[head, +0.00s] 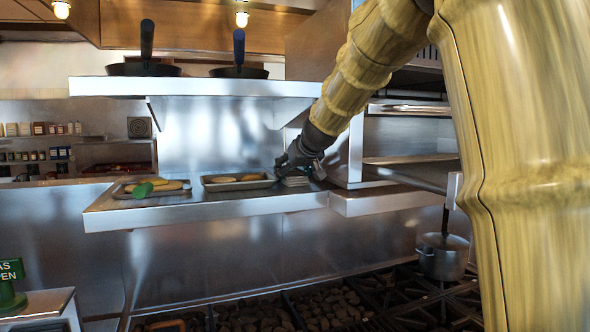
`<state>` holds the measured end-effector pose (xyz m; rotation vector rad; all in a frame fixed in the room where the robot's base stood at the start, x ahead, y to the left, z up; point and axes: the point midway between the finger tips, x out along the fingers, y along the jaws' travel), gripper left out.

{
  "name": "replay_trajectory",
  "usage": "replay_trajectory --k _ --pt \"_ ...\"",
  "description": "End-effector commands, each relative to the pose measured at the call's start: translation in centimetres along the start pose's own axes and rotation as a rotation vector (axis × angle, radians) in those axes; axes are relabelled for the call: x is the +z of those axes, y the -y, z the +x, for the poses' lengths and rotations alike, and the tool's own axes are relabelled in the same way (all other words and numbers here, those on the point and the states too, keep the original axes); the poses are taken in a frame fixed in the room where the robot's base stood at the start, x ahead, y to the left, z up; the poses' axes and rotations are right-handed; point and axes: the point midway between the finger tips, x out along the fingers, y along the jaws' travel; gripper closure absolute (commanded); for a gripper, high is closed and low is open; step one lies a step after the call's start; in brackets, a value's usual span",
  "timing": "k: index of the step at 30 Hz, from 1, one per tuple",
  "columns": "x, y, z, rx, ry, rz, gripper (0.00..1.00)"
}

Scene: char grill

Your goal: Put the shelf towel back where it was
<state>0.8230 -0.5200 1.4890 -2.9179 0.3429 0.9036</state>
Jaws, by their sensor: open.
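A small pale, layered item (294,181), which looks like the folded shelf towel, lies on the steel shelf (235,205) under my gripper. My gripper (291,170) is at the right part of this shelf, just above the pale item and right of a metal tray. It is open. It is small and dark in the head view, so I cannot tell whether its fingers touch the towel. My gripper and wrist hide part of the towel's upper side.
A metal tray (262,184) with food stands left of my gripper. Two pans (143,69) (240,72) sit on the upper shelf. A pot (443,262) stands on the stove below right.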

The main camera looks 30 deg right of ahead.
Motion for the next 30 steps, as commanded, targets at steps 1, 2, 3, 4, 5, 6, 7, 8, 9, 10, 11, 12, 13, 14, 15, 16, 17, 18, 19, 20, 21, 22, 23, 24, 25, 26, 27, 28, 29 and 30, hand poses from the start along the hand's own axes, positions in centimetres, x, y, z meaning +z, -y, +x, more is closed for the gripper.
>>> replay_trajectory --k 1,2,3,4,5,6,7,8,9,10,11,12,13,14,15,16,17,18,19,20,21,22,23,24,25,26,27,28,29,30 --pt "-0.2 0.0 -0.1 0.000 0.000 0.000 0.31" --pt "-0.2 0.0 -0.2 0.000 -0.001 0.000 0.31" --pt "-0.1 0.0 -0.4 0.000 -0.001 0.000 0.31" --pt "-0.1 0.0 -0.6 0.000 -0.002 0.000 0.31" --pt "-0.1 0.0 -0.8 0.001 -0.002 -0.001 0.31" --pt "-0.1 0.0 -1.2 0.001 -0.001 -0.001 0.31" --pt "-0.1 0.0 -1.6 0.001 -0.001 -0.001 0.31" --pt "-0.1 0.0 -1.9 0.000 -0.001 -0.001 0.31" --pt "-0.1 0.0 -2.4 0.001 -0.002 -0.001 0.31" --pt "0.0 0.0 -2.7 0.001 -0.002 0.000 0.31" --pt "0.0 0.0 -3.1 0.002 -0.002 0.000 0.31" --pt "-0.1 0.0 -3.4 0.003 0.001 -0.001 0.31" --pt "-0.1 0.0 -3.5 0.003 0.003 -0.001 0.31" --pt "0.0 0.0 -3.6 0.003 0.004 -0.001 0.31" --pt "0.0 0.0 -3.9 0.004 0.005 -0.001 0.31" --pt "0.0 -0.1 -4.1 0.005 0.005 -0.001 0.31" --pt "0.0 -0.1 -4.2 0.005 0.006 0.000 0.31" --pt "0.0 0.0 -4.5 0.004 0.006 -0.001 0.31" --pt "0.0 0.0 -4.7 0.004 0.007 -0.001 0.31" --pt "0.0 -0.1 -5.0 0.005 0.006 -0.001 0.31" --pt "0.0 -0.1 -5.2 0.005 0.005 0.001 0.31" --pt "0.0 0.0 -5.5 0.004 0.004 -0.001 0.31" --pt "-0.1 0.0 -5.8 0.004 0.003 -0.001 0.31" --pt "-0.1 0.0 -6.1 0.004 0.000 0.000 0.31" --pt "-0.1 0.0 -6.3 0.004 -0.001 -0.001 0.31" --pt "0.0 0.0 -6.6 0.004 0.001 -0.001 0.31" --pt "0.0 -0.1 -6.9 0.005 0.002 -0.002 0.31" --pt "0.0 -0.1 -7.2 0.005 0.002 -0.001 0.31" --pt "0.0 -0.1 -7.5 0.004 0.002 -0.001 0.31" --pt "0.0 -0.1 -7.8 0.005 0.002 -0.001 0.31"
